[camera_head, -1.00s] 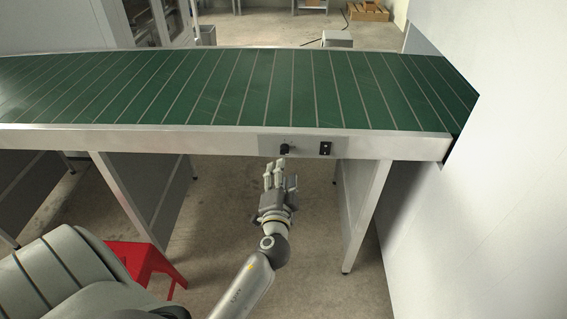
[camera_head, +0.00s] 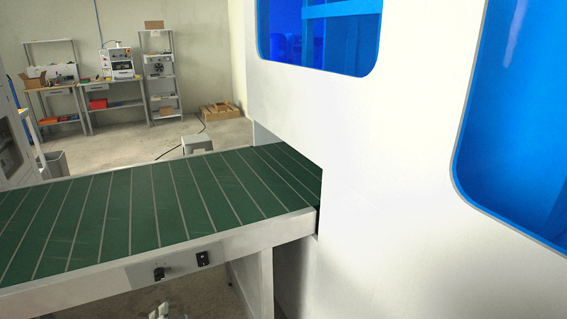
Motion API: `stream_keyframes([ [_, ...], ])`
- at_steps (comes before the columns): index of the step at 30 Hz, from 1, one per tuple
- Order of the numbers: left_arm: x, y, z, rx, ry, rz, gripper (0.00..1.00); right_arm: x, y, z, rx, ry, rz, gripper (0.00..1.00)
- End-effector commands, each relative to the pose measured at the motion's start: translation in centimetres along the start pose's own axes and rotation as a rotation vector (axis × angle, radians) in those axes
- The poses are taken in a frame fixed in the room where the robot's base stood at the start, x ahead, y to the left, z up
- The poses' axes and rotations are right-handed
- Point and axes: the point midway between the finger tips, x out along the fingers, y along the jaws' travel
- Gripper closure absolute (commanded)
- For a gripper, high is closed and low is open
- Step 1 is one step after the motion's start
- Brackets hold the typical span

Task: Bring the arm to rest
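One gripper, which I take as my left (camera_head: 164,312), shows only as pale fingertips at the bottom edge of the head view. It is below the front side of the conveyor, under the control panel. The rest of this hand and its arm are cut off, so I cannot tell whether it is open or shut. I see nothing held in the visible part. My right gripper is not in view.
The green conveyor (camera_head: 125,215) runs into a large white machine (camera_head: 400,190) with blue windows (camera_head: 325,32). Its front rail carries a black knob (camera_head: 158,273) and a switch (camera_head: 203,258).

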Motion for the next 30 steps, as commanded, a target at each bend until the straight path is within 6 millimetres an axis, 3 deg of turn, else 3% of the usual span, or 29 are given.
stream_keyframes([
  [4, -0.9, 8.9, 3.4, -0.021, -0.044, 0.204, 0.54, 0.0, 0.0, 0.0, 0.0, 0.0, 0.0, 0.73],
  [8, -3.5, 17.6, 7.8, -0.057, -0.112, 0.414, 0.54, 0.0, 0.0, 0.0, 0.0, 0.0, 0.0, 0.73],
  [12, -8.1, 25.7, 13.2, -0.101, -0.212, 0.619, 0.54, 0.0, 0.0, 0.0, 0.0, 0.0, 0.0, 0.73],
  [15, -12.3, 30.4, 17.7, -0.134, -0.303, 0.749, 0.54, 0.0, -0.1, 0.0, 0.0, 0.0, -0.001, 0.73],
  [18, -17.2, 34.1, 22.3, -0.171, -0.41, 0.865, 0.54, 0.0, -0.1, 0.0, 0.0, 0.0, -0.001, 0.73],
  [22, -24.1, 37.2, 28.7, -0.216, -0.571, 0.983, 0.54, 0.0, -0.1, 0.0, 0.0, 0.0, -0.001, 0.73],
  [27, -31.6, 38.4, 35.5, -0.263, -0.762, 1.061, 0.54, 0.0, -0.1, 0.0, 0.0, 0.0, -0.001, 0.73],
  [30, -34.3, 38.3, 37.8, -0.281, -0.836, 1.076, 0.54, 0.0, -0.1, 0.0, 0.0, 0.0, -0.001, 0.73],
])
